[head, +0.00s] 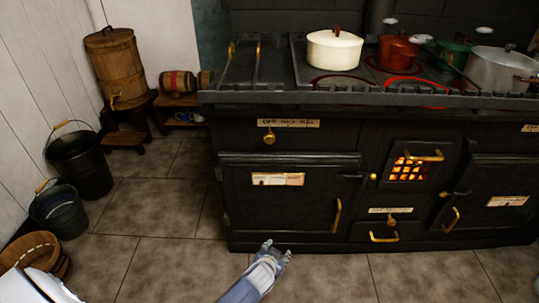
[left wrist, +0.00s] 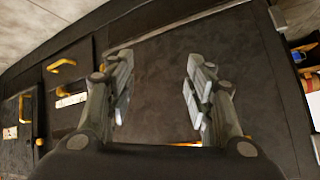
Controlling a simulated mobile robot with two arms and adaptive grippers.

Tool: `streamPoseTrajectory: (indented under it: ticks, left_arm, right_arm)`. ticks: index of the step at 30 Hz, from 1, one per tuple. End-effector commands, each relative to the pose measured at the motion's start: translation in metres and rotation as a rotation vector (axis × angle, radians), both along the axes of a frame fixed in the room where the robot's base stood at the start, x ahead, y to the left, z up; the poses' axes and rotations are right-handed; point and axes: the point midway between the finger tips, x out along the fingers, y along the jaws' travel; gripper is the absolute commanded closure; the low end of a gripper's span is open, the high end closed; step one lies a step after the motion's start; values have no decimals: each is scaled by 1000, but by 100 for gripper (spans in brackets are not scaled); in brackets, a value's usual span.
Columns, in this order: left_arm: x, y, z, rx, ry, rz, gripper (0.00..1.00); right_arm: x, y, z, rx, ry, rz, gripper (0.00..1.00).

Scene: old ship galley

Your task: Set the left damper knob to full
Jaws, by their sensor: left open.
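The left damper knob (head: 269,138) is a small brass knob on the black stove's upper front. It sits under the left end of a label plate (head: 291,123) that appears to read OFF, HALF, FULL. The knob is below the OFF end; its exact setting is too small to tell. My left gripper (head: 276,250) is low in front of the stove, below the left oven door and well below the knob. In the left wrist view its two fingers (left wrist: 160,72) are spread and empty, facing a dark stove panel. My right gripper is not in view.
The left oven door (head: 310,205) has a brass handle (head: 337,215). A glowing grate (head: 410,170) and a small drawer handle (head: 384,237) are to its right. Pots, including a cream one (head: 334,50), stand on top. Buckets (head: 80,160) stand at left; the floor between is clear.

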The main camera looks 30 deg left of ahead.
Motion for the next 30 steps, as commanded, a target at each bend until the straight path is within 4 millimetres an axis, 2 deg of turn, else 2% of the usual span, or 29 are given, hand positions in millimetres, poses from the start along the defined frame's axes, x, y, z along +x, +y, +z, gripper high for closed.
streamPoseTrajectory:
  ticks: [1, 3, 5, 6, 10, 12, 15, 18, 21, 26, 30]
  left_arm:
    - [29, 3, 17, 5, -80, 24, 52]
    - [58, 10, 56, 13, -178, 62, 52]
    - [78, 17, 91, 18, -263, 98, 52]
    - [88, 22, 115, 19, -320, 125, 52]
    - [105, 40, 193, 14, -504, 213, 52]
    - [105, 49, 229, 6, -591, 258, 52]
    - [100, 60, 271, -7, -690, 313, 52]
    - [93, 67, 297, -18, -754, 349, 52]
    - [90, 71, 310, -25, -783, 367, 52]
    - [101, 78, 314, -22, -789, 370, 52]
    - [124, 89, 313, -22, -788, 369, 52]
  right_arm:
    - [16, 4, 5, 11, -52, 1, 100]
    - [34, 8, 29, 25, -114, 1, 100]
    - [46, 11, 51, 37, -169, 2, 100]
    - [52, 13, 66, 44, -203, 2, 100]
    - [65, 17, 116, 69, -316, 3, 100]
    - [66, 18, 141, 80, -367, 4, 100]
    - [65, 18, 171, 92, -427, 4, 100]
    - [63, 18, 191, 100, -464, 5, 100]
    - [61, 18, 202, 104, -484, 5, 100]
    - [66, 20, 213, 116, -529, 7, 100]
    - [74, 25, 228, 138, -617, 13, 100]
